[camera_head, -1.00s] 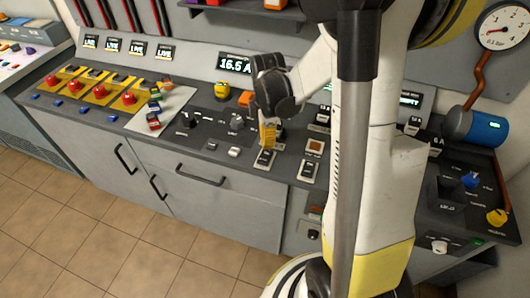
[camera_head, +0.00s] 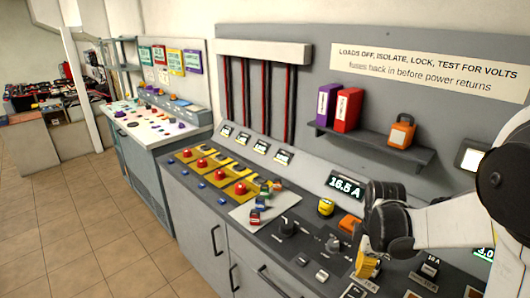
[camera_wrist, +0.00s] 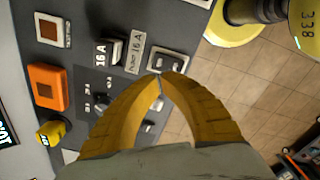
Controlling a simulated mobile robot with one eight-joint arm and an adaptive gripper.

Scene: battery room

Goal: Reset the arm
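My gripper (camera_head: 368,266) is at the lower right of the head view, low over the dark console top, with its yellow fingers pointing down. In the wrist view my gripper (camera_wrist: 160,76) has its two yellow fingertips together, with nothing seen held between them. The fingertips appear just beside a pale-framed holder on the panel; whether they touch it I cannot tell. A white arm link of mine reaches in from the right edge of the head view.
Near my gripper are an orange block (camera_head: 350,223), a yellow knob (camera_head: 325,207) and a 16 A fuse (camera_wrist: 108,53). Red buttons (camera_head: 240,188) line the console's left. A shelf (camera_head: 370,144) with binders and an orange padlock is above. Tiled floor (camera_head: 60,230) lies open at left.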

